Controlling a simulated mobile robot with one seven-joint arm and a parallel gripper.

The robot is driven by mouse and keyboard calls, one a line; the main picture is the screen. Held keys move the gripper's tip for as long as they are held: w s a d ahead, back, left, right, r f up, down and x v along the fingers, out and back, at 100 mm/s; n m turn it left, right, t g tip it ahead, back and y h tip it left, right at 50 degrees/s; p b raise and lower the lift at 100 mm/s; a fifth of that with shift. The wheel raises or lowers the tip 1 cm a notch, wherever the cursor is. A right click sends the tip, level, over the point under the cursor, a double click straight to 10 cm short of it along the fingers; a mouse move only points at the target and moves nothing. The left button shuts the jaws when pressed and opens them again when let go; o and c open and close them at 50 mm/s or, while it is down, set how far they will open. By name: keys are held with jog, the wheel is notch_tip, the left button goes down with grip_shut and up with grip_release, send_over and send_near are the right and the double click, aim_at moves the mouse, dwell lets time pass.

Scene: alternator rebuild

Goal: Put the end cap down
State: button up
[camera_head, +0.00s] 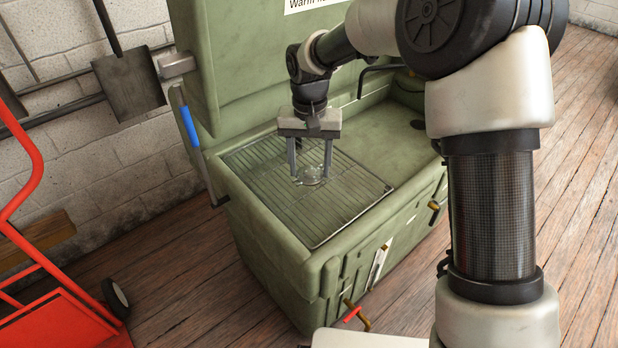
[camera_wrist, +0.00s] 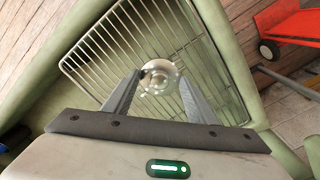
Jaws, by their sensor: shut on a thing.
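The end cap (camera_wrist: 158,76) is a small round, silvery, shiny piece with a raised centre. In the wrist view it sits between the fingertips of my gripper (camera_wrist: 154,88), which is shut on it. In the head view the end cap (camera_head: 311,178) shows at the tips of my gripper (camera_head: 311,175), over the wire rack (camera_head: 345,210) in the green wash basin. I cannot tell whether the cap touches the rack.
The green parts washer (camera_head: 285,240) has raised rims around the rack and a raised lid (camera_head: 240,70) behind. A bare basin area (camera_head: 385,125) lies right of the rack. A red hand truck (camera_head: 55,310) stands at the left. The rack around the cap is clear.

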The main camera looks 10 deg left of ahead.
aim_at(310, 170)
jog(key=shift+f+b, duration=0.3)
jog(key=shift+f, duration=1.85)
jog(key=shift+f, duration=0.1)
jog(key=o, duration=1.2)
jog(key=shift+o, duration=0.2)
